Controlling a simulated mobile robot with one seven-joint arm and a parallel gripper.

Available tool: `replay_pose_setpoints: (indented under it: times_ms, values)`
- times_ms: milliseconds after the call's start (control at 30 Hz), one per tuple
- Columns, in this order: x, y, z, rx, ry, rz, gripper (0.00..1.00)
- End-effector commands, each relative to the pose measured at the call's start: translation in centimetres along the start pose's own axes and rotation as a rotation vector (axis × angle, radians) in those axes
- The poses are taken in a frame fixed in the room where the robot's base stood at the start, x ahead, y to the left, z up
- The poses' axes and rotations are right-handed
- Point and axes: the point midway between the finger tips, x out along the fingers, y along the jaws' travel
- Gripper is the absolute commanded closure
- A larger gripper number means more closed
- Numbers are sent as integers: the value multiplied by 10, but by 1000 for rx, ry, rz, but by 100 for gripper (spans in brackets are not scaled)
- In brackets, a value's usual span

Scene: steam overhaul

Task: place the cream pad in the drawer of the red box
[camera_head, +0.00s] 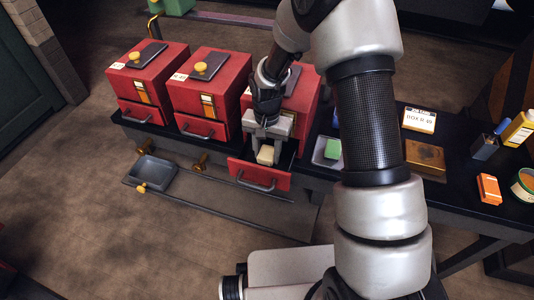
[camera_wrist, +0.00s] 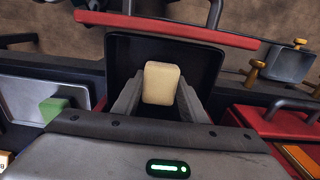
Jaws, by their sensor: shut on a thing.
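The cream pad (camera_wrist: 161,83) is held between the two fingers of my gripper (camera_wrist: 158,98), which is shut on it. In the head view the pad (camera_head: 266,155) shows under my gripper (camera_head: 267,140), over the pulled-out drawer (camera_head: 262,178) of the rightmost red box (camera_head: 300,104). In the wrist view the pad is over the dark inside of the drawer (camera_wrist: 122,70), with the red drawer front (camera_wrist: 165,31) beyond it. I cannot tell whether the pad touches the drawer floor. My arm hides part of the red box.
Two more red boxes (camera_head: 148,84) (camera_head: 208,94) stand to the left, their drawers shut. A tray (camera_head: 320,150) with a green block (camera_head: 333,149) is just right of the open drawer. A grey tray (camera_head: 152,172) sits lower left. An orange block (camera_head: 489,189) and bottle (camera_head: 519,129) are at right.

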Motion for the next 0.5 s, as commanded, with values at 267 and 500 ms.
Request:
replay_pose_setpoints:
  times_ms: [267, 500]
  values:
    - [2, 0, 0, -1, 1, -1, 87]
    - [2, 0, 0, -1, 1, -1, 43]
